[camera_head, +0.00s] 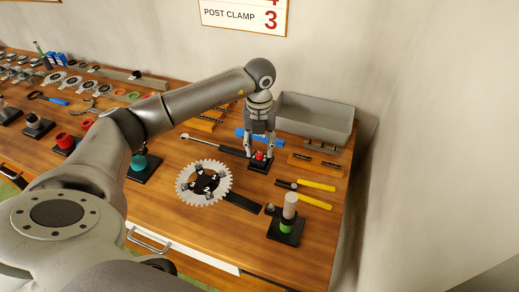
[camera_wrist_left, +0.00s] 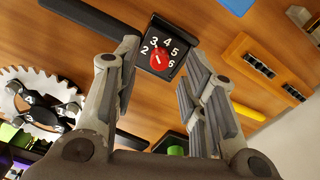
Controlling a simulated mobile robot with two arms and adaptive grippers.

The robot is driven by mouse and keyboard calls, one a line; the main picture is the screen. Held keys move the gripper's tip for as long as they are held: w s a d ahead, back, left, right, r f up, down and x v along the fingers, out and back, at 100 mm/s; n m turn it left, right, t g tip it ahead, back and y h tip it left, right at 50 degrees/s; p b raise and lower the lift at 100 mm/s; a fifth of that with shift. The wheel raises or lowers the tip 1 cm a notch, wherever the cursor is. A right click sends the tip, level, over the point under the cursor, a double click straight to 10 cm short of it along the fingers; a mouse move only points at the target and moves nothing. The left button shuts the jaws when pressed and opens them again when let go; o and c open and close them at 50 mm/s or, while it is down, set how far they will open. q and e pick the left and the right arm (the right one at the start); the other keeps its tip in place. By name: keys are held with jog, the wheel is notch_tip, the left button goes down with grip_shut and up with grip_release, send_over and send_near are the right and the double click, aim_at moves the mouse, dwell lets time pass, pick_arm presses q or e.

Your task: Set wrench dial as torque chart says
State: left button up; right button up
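The wrench dial is a red knob (camera_head: 259,155) on a black block at the right part of the bench. In the left wrist view the red knob (camera_wrist_left: 159,61) has a short white mark, and numbers 2 to 6 show around it. I cannot tell which number the mark points to. A silver-shafted wrench (camera_head: 205,142) with a black handle lies beside the block. The torque chart (camera_head: 243,15) is cut off at the top; it reads POST CLAMP 3. My left gripper (camera_head: 260,146) is open above the knob, fingers apart on either side. My right gripper is out of view.
A toothed chainring (camera_head: 222,180) lies left of the dial, and a post stand (camera_head: 286,234) stands in front. Yellow-handled tools (camera_head: 318,186), wooden racks (camera_head: 315,166) and a grey bin (camera_head: 310,112) are to the right and behind.

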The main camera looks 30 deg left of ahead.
aim_at(260, 153)
pick_arm(q)
notch_tip(260, 153, up, 10)
jog(key=shift+f, duration=0.2)
dwell(0.4)
